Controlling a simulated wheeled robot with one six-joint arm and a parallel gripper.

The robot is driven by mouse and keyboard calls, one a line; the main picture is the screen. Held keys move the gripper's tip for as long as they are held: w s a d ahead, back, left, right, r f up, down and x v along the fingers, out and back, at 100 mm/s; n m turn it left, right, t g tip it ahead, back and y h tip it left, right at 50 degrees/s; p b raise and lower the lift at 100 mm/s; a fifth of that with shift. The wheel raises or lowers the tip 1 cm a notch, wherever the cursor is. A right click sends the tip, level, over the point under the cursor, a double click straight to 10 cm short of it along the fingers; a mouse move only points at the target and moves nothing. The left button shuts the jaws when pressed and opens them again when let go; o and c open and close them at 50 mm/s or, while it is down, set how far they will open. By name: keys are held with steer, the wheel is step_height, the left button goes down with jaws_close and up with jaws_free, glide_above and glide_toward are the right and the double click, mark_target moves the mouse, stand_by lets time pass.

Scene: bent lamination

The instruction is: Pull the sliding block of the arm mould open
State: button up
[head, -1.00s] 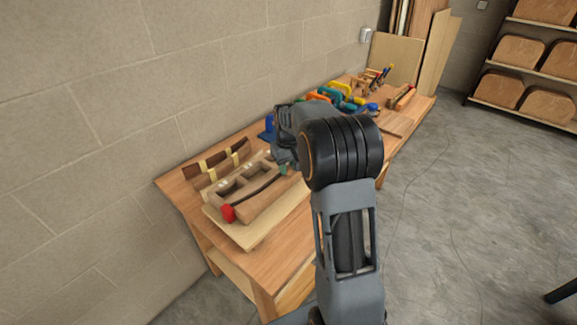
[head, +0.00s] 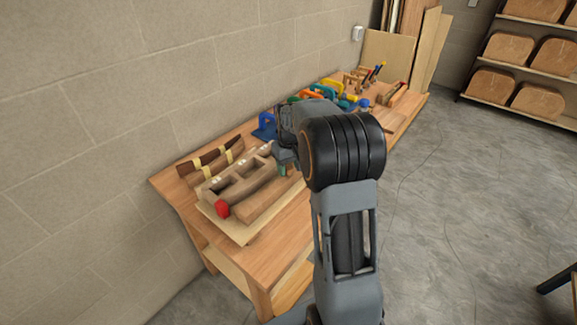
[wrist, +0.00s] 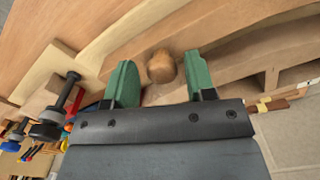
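The arm mould lies on a pale base board (head: 238,232) on the bench. Its compartmented part (head: 230,188) is on the wall side. A solid wooden block (head: 268,204), apparently the sliding block, lies on the near side, and a red piece (head: 222,209) is at the mould's left end. My gripper (wrist: 160,62) has two green fingers, set apart on either side of a round wooden knob (wrist: 161,67). Narrow gaps show between knob and fingers. In the head view my arm hides the mould's right end and most of the gripper.
Black-handled clamps (wrist: 58,112) show at lower left in the wrist view. The wall is close behind.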

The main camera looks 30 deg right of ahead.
steer(key=shift+o, duration=0.4)
steer(key=shift+r, duration=0.1)
steer(key=shift+r, duration=0.35)
step_height(320, 180, up, 13)
stand_by(0.5)
steer(key=s+a+f+t, duration=0.1)
steer(key=s+a+f, duration=0.1)
steer(key=s+a, duration=0.2)
steer(key=s+a+f+t, duration=0.1)
steer(key=s+a, duration=0.3)
steer(key=s, duration=0.5)
steer(key=s+a+f+t, duration=0.2)
steer(key=s+a+f, duration=0.2)
steer(key=s, duration=0.3)
steer(key=shift+s, duration=0.25)
